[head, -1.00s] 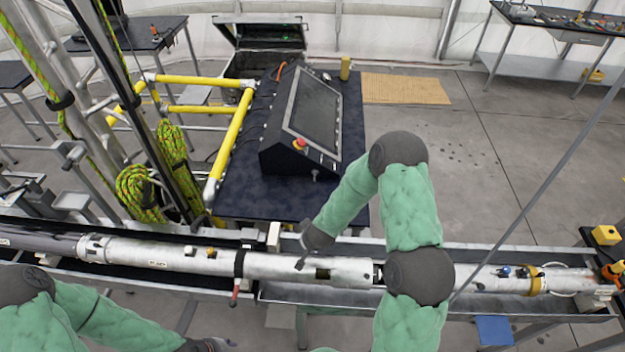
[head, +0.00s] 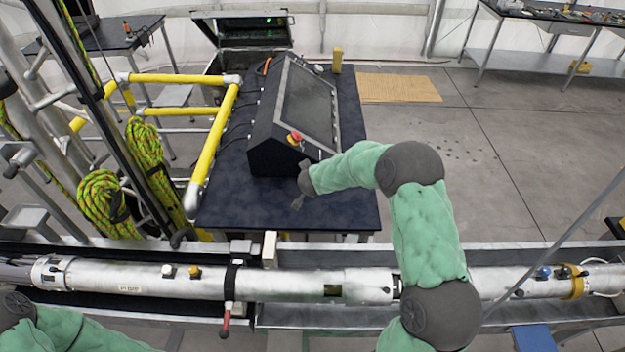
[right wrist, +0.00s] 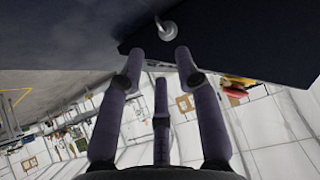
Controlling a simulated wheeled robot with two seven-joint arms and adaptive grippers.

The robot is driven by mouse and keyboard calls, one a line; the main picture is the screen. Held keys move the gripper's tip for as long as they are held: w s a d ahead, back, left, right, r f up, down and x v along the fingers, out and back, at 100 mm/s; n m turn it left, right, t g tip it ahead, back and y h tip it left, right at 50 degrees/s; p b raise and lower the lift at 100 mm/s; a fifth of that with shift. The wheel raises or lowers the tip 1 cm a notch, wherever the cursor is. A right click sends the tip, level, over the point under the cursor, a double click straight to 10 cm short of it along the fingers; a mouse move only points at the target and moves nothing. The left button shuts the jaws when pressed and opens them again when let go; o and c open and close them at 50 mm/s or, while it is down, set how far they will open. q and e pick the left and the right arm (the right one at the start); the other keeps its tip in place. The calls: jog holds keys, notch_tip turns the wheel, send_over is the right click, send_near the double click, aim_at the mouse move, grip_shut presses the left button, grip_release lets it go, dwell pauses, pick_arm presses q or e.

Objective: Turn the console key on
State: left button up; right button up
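The console (head: 283,120) is a black sloped box with a dark screen, standing on a dark blue table. In the right wrist view, a small silver key or knob (right wrist: 166,29) sticks out from the dark console panel (right wrist: 240,35). My right gripper (head: 301,182) is at the console's front lower edge and hides the key in the head view. In the right wrist view, the right gripper (right wrist: 160,58) is open and empty, its fingers spread, with the key just beyond and between the two upper fingertips. My left gripper is out of the picture; only its arm shows at bottom left.
A red emergency button (head: 294,138) sits on the console close to my right gripper. Yellow rails (head: 212,140) stand left of the dark blue table (head: 230,205). A long silver tube (head: 200,283) lies in a trough in front.

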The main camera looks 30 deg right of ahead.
jog(key=b+x, duration=0.1)
jog(key=x, duration=0.8)
jog(key=shift+w+d+f, duration=0.1)
jog(key=shift+w+f, duration=0.1)
jog(key=shift+f, duration=0.05)
grip_shut()
